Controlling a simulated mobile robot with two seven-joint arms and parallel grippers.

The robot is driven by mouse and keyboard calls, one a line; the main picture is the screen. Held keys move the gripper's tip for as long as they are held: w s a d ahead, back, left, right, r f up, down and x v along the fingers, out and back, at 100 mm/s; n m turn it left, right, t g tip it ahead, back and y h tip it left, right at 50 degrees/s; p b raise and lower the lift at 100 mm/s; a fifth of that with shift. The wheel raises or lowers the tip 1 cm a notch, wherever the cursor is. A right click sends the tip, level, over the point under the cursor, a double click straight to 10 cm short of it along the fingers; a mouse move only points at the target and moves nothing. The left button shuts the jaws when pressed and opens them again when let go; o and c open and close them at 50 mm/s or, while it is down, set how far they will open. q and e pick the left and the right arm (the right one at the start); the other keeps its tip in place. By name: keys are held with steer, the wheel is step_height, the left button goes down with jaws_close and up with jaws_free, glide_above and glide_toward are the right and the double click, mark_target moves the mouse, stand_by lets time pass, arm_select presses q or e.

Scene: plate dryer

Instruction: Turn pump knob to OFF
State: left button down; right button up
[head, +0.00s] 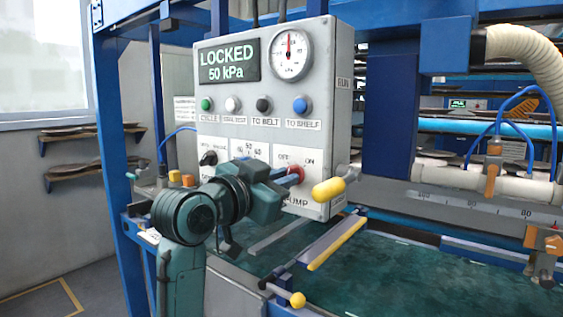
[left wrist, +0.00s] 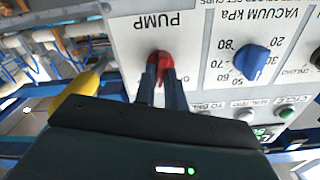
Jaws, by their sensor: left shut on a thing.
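The red pump knob (head: 299,172) sits at the lower right of the grey control box (head: 205,127), under the OFF and ON labels. My left gripper (head: 292,176) reaches it from the left and front. In the left wrist view the two dark fingertips (left wrist: 161,78) are closed on either side of the red knob (left wrist: 161,57), below the PUMP label (left wrist: 168,20) as pictured. The fingers cover part of the knob, and I cannot tell clearly which label it points to. My right gripper is in neither view.
A yellow-ended handle (head: 328,190) juts out just right of the knob. The blue vacuum knob (left wrist: 250,61) is close beside my fingers. The box display (head: 228,66) reads LOCKED, 50 kPa. A yellow bar (head: 337,244) lies below over the green bed (head: 395,280).

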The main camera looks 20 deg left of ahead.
arm_select(q)
steer(key=n+p, duration=1.2)
steer(key=p, duration=0.2)
steer(key=shift+f+n, duration=0.15)
steer(key=shift+n, duration=0.15)
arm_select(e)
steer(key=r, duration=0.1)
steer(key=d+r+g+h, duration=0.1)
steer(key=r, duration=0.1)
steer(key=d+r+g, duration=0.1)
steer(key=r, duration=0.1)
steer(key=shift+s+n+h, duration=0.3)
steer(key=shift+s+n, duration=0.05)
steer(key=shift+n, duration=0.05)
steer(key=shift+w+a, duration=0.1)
arm_select(q)
steer(key=c, duration=1.6)
jaws_free()
steer(key=shift+o, duration=0.7)
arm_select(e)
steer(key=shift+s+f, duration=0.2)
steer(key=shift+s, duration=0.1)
arm_select(q)
steer(key=shift+a, duration=0.1)
